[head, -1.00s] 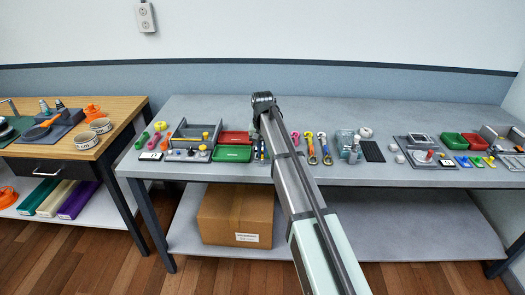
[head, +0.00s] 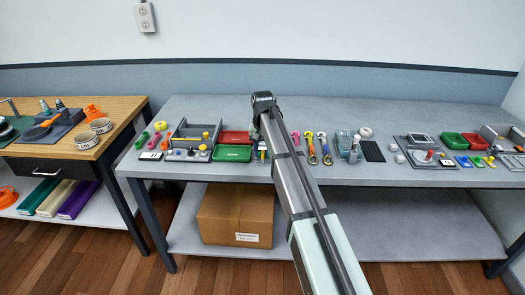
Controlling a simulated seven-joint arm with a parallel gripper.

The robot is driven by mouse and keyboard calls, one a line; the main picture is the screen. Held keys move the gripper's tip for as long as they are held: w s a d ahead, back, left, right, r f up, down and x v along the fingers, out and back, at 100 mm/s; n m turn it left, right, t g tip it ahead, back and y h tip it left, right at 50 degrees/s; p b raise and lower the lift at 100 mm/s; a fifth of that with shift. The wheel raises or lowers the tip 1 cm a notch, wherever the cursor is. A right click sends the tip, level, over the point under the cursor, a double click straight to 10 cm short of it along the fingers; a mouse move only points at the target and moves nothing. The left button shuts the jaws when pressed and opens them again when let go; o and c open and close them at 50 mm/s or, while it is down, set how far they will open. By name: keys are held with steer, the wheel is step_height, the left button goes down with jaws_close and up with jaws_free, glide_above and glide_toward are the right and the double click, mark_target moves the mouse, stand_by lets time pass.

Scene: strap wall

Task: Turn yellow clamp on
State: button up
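Several small yellow items show in the head view, and at this size I cannot tell which one is the yellow clamp. One is a yellow knob (head: 206,134) on the grey fixture at the left of the grey bench. A small yellow piece (head: 489,160) lies at the far right. My arm reaches over the middle of the bench. My gripper (head: 256,134) is mostly hidden behind my own arm, close to the red and green trays. I cannot see its fingers clearly, or any contact.
A green tray (head: 232,154) and a red tray (head: 236,137) lie left of my arm. A clear block fixture (head: 346,143) and a dark pad (head: 373,151) stand to its right. The back strip of the bench (head: 400,111) is clear. A cardboard box (head: 235,212) sits below.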

mark_target(263, 153)
step_height(263, 153, up, 14)
stand_by(0.6)
steer(key=shift+f, duration=0.2)
